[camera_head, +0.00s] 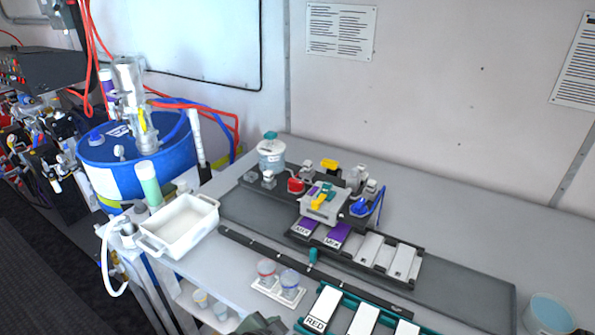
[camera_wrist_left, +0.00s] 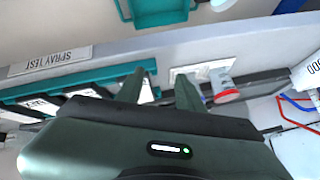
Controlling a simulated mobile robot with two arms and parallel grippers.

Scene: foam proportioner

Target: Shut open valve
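A small valve assembly stands on the bench in the head view. A yellow handle (camera_head: 321,201) sits slanted on its pale block (camera_head: 325,211). A red knob (camera_head: 296,186) is at its left, a blue knob (camera_head: 360,208) at its right and another yellow handle (camera_head: 330,167) behind. I cannot tell which valve is open. My left gripper (camera_wrist_left: 158,88) has its two green fingers apart with nothing held between them. Only a dark part of it shows at the bottom edge of the head view, in front of and well apart from the valves. My right gripper is out of view.
A white tray (camera_head: 183,226) stands left of the valves. Cups (camera_head: 289,284) stand on a small white holder in front. A teal rack (camera_head: 330,289) with labelled cards is at the bottom. A blue drum (camera_head: 140,160) is at left.

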